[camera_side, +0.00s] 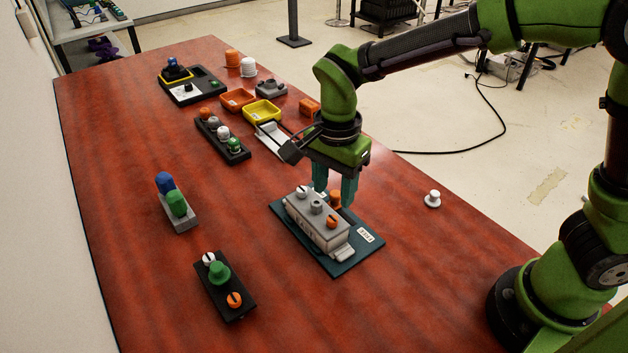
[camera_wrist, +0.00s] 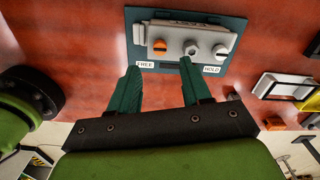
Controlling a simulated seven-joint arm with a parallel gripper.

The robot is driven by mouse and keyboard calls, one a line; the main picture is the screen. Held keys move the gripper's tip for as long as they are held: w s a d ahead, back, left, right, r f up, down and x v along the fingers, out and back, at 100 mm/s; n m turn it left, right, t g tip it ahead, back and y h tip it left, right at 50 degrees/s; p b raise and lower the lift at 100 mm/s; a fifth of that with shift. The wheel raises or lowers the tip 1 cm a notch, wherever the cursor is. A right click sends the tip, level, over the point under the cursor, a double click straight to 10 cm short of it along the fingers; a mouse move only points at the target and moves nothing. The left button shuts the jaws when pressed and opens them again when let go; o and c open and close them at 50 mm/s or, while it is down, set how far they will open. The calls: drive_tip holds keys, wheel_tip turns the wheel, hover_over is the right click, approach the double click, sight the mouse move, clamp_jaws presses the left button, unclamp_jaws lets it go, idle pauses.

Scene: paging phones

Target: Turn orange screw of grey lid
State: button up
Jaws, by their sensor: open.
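The grey lid (camera_side: 310,222) lies on a dark teal base plate (camera_side: 345,266) at the middle of the table. Its orange screw (camera_side: 332,221) has a dark slot and sits near the lid's right end, beside a grey nut. In the wrist view the orange screw (camera_wrist: 160,45) is at the lid's left. My gripper (camera_side: 335,192) is open, pointing down, beside the lid on its far right side. In the wrist view my gripper (camera_wrist: 160,67) has empty space between its fingertips, just short of the lid, with the orange screw beyond the gap.
A white slotted screw (camera_wrist: 222,52) is at the lid's other end. FREE (camera_wrist: 145,64) and HOLD (camera_wrist: 211,69) labels are on the plate. A black block (camera_side: 227,288) stands at front left; a white knob (camera_side: 433,198) sits right.

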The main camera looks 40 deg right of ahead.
sight(332, 218)
wheel_tip(332, 218, down, 7)
drive_tip(key=shift+f, duration=0.1)
idle(0.3)
clamp_jaws()
